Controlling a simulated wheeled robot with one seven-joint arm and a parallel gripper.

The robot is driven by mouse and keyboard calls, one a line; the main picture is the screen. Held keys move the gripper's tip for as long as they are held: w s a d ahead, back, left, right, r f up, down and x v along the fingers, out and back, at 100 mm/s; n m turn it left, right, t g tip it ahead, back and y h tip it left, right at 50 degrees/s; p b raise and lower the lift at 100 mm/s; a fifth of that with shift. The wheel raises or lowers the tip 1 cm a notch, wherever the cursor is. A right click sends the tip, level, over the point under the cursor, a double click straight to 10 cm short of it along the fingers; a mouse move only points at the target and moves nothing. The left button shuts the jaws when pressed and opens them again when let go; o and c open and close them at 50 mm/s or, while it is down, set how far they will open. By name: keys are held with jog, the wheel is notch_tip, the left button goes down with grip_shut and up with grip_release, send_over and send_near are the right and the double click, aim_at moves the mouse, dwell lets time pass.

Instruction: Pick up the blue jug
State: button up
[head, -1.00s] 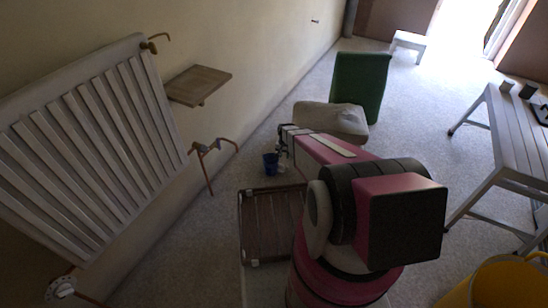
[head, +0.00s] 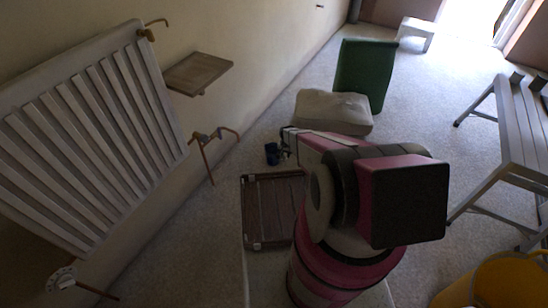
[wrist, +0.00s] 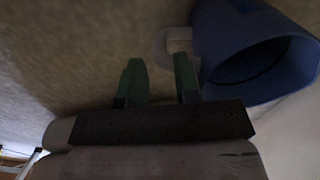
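The blue jug (head: 272,154) stands on the pale floor near the wall, just left of my arm's far end in the head view. In the wrist view the blue jug (wrist: 255,50) fills the upper right, with its open mouth showing. Its pale handle (wrist: 170,38) points left, towards my fingers. My gripper (wrist: 156,72) is open, its two green fingers apart. The right fingertip overlaps the handle in the picture; I cannot tell whether they touch. Nothing shows held between the fingers. In the head view my gripper is small and dark beside the jug, its fingers unclear.
A beige cushion (head: 333,111) lies beyond my arm, with a green panel (head: 364,76) behind it. A wooden shelf (head: 198,73) and copper pipes (head: 207,148) stick out from the left wall. A slatted brown rack (head: 272,210) lies nearer me. A grey bench (head: 520,125) stands right.

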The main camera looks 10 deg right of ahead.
notch_tip(320, 180, down, 3)
jog(key=shift+f, duration=0.15)
grip_shut()
